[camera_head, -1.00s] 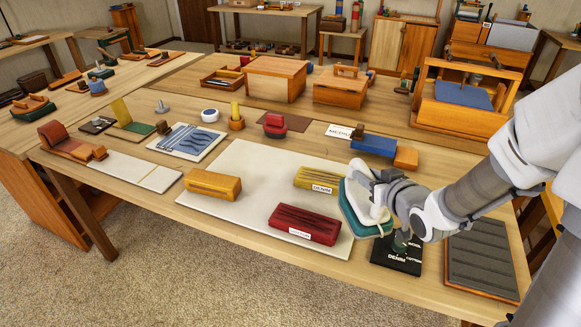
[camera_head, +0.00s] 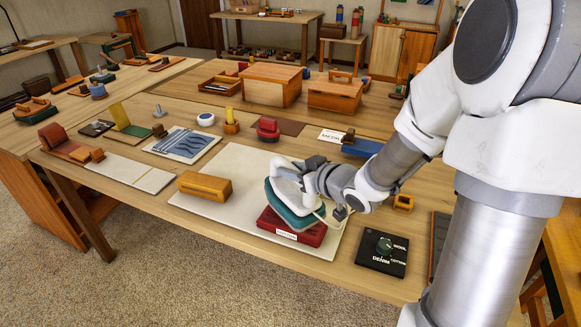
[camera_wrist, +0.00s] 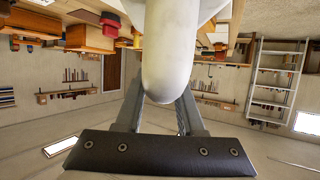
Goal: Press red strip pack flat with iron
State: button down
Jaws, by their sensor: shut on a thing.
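My gripper (camera_head: 306,177) is shut on the handle of a white and green iron (camera_head: 292,203). The white handle (camera_wrist: 170,50) fills the space between the fingers in the wrist view. The iron is directly over the red strip pack (camera_head: 290,230), covering most of its top. The pack's front side and white label show below the iron. I cannot tell whether the sole touches the pack. The pack lies near the front right of the pale board (camera_head: 247,165).
A yellow wooden block (camera_head: 204,187) stands on the board to the left. A black dial plate (camera_head: 370,262) marked WOOL, COTTON and DENIM lies to the right near the table's front edge. A small orange wooden piece (camera_head: 403,203) sits behind it. My arm hides the table's right side.

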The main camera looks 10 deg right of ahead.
aim_at(298, 190)
jog(key=shift+w+a+r+n+g+y, duration=0.25)
jog(key=shift+w+r+n+y, duration=0.2)
jog(key=shift+n+y, duration=0.4)
jog(key=shift+d+r+n+g+y, duration=0.1)
jog(key=shift+n+g+y, duration=0.25)
jog(key=shift+y, duration=0.1)
jog(key=shift+s+d+f+n+g+y+p, duration=0.3)
jog(key=shift+s+d+n+g+y+p, duration=0.15)
jog(key=shift+n+g+y, duration=0.35)
notch_tip(298, 190, down, 6)
jog(key=b, duration=0.7)
jog(key=shift+s+b, duration=0.1)
jog(key=shift+b, duration=0.3)
jog(key=shift+f, duration=0.55)
dwell(2.3)
jog(key=shift+r, duration=0.1)
notch_tip(298, 190, up, 7)
jog(key=p, duration=0.8)
dwell(0.4)
